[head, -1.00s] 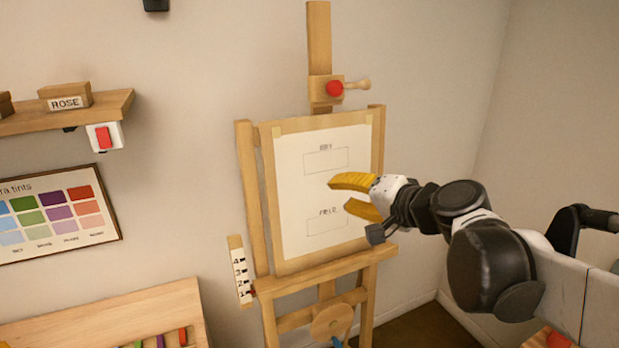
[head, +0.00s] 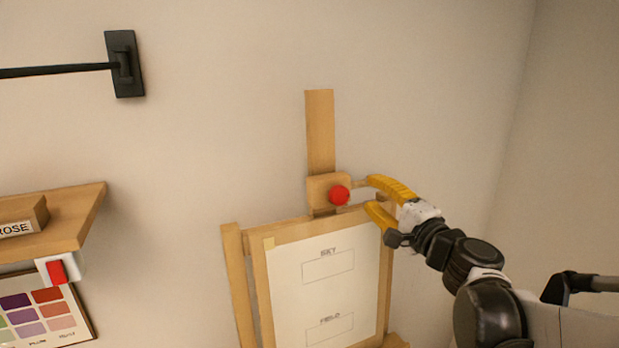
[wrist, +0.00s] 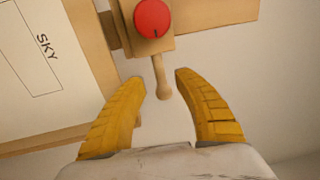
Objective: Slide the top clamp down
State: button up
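The top clamp (head: 322,184) is a wooden block on the easel's upright mast (head: 320,130), with a red knob (head: 339,196) on its front. It sits just above the top of the board frame. A wooden peg handle (wrist: 160,76) sticks out from the clamp's side and points between my fingers in the wrist view. My gripper (head: 367,193) has yellow fingers and is open beside the clamp, on its right. In the wrist view my gripper (wrist: 160,78) has its fingertips on either side of the peg's end, with gaps visible on both sides.
The easel board holds a white sheet (head: 325,290) with boxes marked SKY and FIELD. A shelf (head: 60,225) with a ROSE box (head: 20,222) and a red switch (head: 57,272) is at left. The wall right of the mast is bare.

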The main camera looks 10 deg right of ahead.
aim_at(363, 185)
jog(key=x, duration=0.5)
jog(key=shift+w, duration=0.2)
jog(key=shift+c, duration=0.2)
grip_shut()
jog(key=f+b, duration=0.1)
jog(key=f, duration=0.1)
jog(key=f+b, duration=0.1)
jog(key=shift+s+d+f+b, duration=0.1)
jog(key=shift+s+f+b, duration=0.1)
jog(key=shift+f+b, duration=0.15)
jog(key=shift+o, duration=0.2)
grip_release()
jog(key=shift+r, duration=0.15)
